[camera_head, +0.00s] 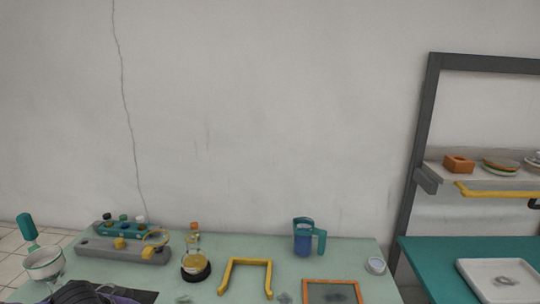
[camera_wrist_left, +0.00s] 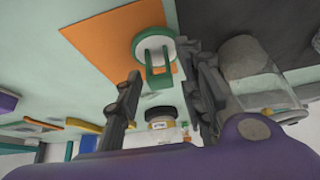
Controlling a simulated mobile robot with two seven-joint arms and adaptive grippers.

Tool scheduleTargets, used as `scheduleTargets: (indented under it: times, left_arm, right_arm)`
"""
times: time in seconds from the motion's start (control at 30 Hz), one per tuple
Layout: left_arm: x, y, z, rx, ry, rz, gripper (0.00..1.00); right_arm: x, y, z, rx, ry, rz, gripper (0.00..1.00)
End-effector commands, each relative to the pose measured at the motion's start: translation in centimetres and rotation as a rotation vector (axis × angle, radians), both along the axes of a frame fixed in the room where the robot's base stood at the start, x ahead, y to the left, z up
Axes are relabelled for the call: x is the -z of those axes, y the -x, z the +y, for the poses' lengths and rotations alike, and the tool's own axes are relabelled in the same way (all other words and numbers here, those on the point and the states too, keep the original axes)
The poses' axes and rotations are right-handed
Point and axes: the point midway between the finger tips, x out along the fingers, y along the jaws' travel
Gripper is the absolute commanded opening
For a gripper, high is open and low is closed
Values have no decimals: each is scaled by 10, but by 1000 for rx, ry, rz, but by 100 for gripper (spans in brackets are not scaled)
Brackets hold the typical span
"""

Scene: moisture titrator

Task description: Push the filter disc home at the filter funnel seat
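In the left wrist view, a white round piece with a green rim and a green U-shaped handle (camera_wrist_left: 156,52) lies over an orange sheet (camera_wrist_left: 110,40). It looks like the filter disc, but I cannot be sure. My left gripper (camera_wrist_left: 160,62) has its two dark fingers spread, one on each side of the green handle. I see no clear contact. A clear glass vessel (camera_wrist_left: 250,75) lies just right of the right finger. I cannot tell whether it is the filter funnel, and I cannot make out the seat. My right gripper is in neither view.
In the head view, the pale green table holds a grey rack (camera_head: 122,247), a flask in a black ring (camera_head: 195,267), a yellow bracket (camera_head: 246,264), a blue jug (camera_head: 303,237) and an orange-framed panel (camera_head: 333,282). A teal table (camera_head: 440,262) with a white tray (camera_head: 470,275) stands right.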

Motion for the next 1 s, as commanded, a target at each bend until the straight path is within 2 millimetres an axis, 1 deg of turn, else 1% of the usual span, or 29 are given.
scheduleTargets:
  times: [0.43,0.83,1.0]
  left_arm:
    - [-1,0,0,-1,1,-1,36]
    - [0,0,0,0,-1,1,36]
    - [0,0,0,0,0,0,14]
  right_arm:
    - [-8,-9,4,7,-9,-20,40]
    - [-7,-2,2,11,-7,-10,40]
    - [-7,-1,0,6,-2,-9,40]
